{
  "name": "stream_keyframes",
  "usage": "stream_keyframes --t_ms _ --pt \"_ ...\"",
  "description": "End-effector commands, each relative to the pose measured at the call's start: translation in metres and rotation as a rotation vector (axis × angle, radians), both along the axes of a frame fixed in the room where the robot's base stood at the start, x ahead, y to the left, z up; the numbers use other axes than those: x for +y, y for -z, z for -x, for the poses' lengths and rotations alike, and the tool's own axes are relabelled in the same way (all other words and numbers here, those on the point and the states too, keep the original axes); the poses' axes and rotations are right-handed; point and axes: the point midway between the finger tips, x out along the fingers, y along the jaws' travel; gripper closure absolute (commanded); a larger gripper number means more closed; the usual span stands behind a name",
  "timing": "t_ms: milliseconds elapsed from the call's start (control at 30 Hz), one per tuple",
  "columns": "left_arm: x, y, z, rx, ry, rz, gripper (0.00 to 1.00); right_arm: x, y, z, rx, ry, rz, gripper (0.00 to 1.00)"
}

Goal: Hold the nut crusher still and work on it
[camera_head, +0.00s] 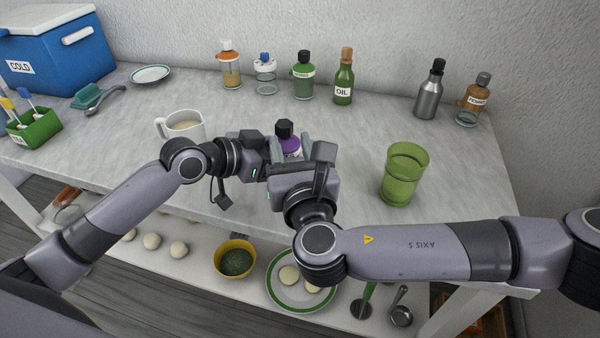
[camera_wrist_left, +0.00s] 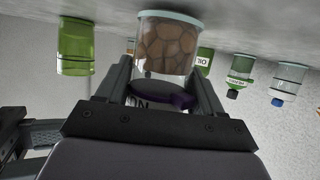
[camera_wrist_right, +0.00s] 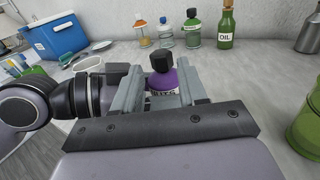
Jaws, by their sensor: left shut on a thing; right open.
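The nut crusher (camera_head: 289,144) stands on the counter, upright, with a purple collar and a black knob on top. The left wrist view shows it upside down, as a clear jar of brown nuts (camera_wrist_left: 168,45). My left gripper (camera_wrist_left: 163,82) is shut on the crusher, one finger on each side. My right gripper (camera_wrist_right: 160,88) is open, its fingers either side of the purple collar (camera_wrist_right: 162,80) below the black knob; I cannot tell whether they touch it. In the head view the two grippers hide the jar's lower part.
A green glass (camera_head: 403,175) stands right of my right gripper, and a white mug (camera_head: 182,128) stands close behind my left arm. Several bottles, including the oil bottle (camera_head: 344,80), line the wall. A blue cooler (camera_head: 55,50) is far left. Counter between glass and bottles is clear.

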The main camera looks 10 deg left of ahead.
Motion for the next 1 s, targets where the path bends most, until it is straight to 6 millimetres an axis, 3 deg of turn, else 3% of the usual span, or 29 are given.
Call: stream_keyframes --t_ms 400,867,900,1000 --pt "0.000 -0.001 0.000 -0.002 0.000 0.001 0.72 -0.026 0.000 0.054 0.002 -0.001 -0.001 0.58" --pt "0.000 -0.001 0.000 -0.001 0.000 0.001 0.72 -0.031 0.000 0.062 0.000 0.001 0.000 0.58" --pt "0.000 -0.001 0.000 -0.001 0.000 0.001 0.72 -0.031 -0.001 0.062 0.000 0.001 0.000 0.45" --pt "0.000 -0.001 0.000 -0.002 0.000 0.001 0.72 -0.029 -0.002 0.061 -0.003 -0.007 -0.007 0.43"
